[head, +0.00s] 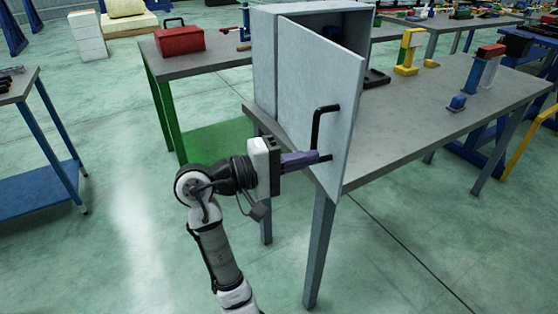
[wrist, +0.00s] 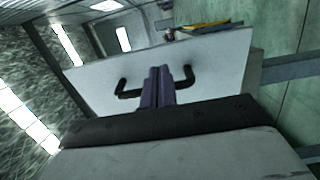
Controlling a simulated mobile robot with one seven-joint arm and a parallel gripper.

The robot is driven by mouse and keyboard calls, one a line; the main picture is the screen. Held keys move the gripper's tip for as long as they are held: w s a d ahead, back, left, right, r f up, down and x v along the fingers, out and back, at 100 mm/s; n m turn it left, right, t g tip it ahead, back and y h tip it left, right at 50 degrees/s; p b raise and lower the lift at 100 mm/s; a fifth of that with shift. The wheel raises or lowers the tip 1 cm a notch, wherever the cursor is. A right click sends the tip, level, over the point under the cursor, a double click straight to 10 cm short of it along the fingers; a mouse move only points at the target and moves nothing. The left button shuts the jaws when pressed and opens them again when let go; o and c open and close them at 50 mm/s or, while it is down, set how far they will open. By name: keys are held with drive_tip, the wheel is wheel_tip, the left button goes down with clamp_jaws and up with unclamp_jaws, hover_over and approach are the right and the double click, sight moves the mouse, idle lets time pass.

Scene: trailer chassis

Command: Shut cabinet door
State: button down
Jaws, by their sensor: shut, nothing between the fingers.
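The light grey cabinet (head: 263,62) stands on the grey workbench. Its door (head: 308,75) is swung open toward the front, and the dark inside shows behind it. A black bar handle (head: 316,128) is on the door's outer face. My gripper (head: 326,157) is shut and empty, with its fingertips at the lower part of the door by the handle. I cannot tell whether they touch the door. In the wrist view the shut purple fingers (wrist: 157,88) point at the door (wrist: 215,60) and hide the middle of the handle (wrist: 127,83).
The workbench (head: 400,137) holds a yellow tool (head: 408,55), a blue and red tool (head: 483,68) and a small blue item (head: 457,103) to the right of the door. A red box (head: 179,39) is on the bench at left.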

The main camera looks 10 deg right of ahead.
sight(342, 151)
drive_tip(key=shift+w+d+p, duration=0.2)
drive_tip(key=shift+w+d, duration=0.05)
drive_tip(key=shift+d, duration=1)
drive_tip(key=shift+w+d+p, duration=0.15)
drive_tip(key=shift+w+d, duration=0.05)
drive_tip(key=shift+d, duration=1)
drive_tip(key=shift+d, duration=0.1)
